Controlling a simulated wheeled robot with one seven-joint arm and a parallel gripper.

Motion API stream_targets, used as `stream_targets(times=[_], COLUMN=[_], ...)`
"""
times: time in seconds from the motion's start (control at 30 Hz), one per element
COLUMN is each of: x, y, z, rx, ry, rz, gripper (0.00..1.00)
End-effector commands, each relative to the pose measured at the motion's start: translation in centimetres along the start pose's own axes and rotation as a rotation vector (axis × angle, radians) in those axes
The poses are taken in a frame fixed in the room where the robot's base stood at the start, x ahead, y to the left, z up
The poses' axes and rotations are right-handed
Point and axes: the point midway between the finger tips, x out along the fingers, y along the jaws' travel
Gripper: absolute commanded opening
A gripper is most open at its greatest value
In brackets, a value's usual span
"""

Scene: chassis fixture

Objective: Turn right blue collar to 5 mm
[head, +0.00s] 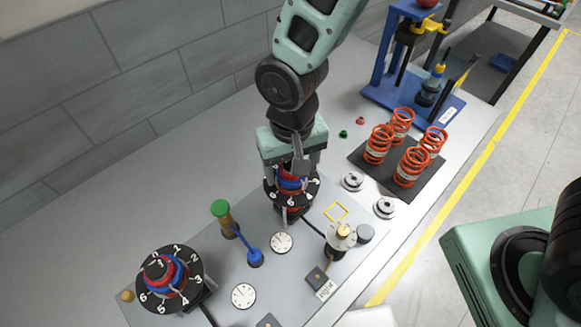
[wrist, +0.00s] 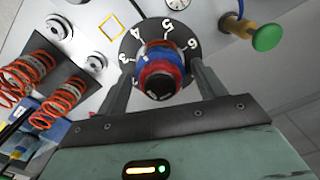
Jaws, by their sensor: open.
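The right dial (head: 312,190) is a black disc with white numbers, with red and blue rings stacked around its centre. Its blue collar (head: 291,183) shows between my fingers, partly hidden by the gripper; in the wrist view the blue collar (wrist: 162,52) sits between red rings. My gripper (head: 290,176) is above the dial, pointing down. Any contact at the blue collar cannot be told.
A second, similar dial (head: 190,295) stands at the front left. A green-topped post (head: 220,208) and small gauges (head: 281,243) lie between them. Orange springs (head: 378,144) on a dark mat and a blue stand (head: 405,85) are to the right. The back left tabletop is clear.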

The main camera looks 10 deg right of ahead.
Motion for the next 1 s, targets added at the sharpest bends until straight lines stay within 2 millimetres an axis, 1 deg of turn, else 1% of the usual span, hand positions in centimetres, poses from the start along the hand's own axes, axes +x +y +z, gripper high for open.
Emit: stream_targets(times=[0.2,0.23,0.27,0.3,0.37,0.47,0.57,0.8,0.9,1.0], x=[0.02,0.02,0.01,0.01,0.01,0.01,0.12,-0.24,-0.24,-0.04], y=[-0.03,-0.03,-0.03,-0.03,-0.03,-0.03,-0.06,-0.06,-0.03,-0.02], z=[0.02,0.02,0.01,0.01,0.01,0.01,0.02,0.05,0.06,0.0], rx=[-0.018,-0.018,-0.017,-0.017,-0.017,-0.012,0.069,0.557,0.703,0.767], ry=[0.0,0.0,0.0,0.0,0.0,0.0,0.001,0.001,0.0,0.001], rz=[0.0,0.0,0.0,0.0,0.0,0.0,0.001,0.002,0.002,0.0], gripper=[0.69,0.64,0.55,0.44,0.29,0.29,0.28,0.28,0.28,0.28])
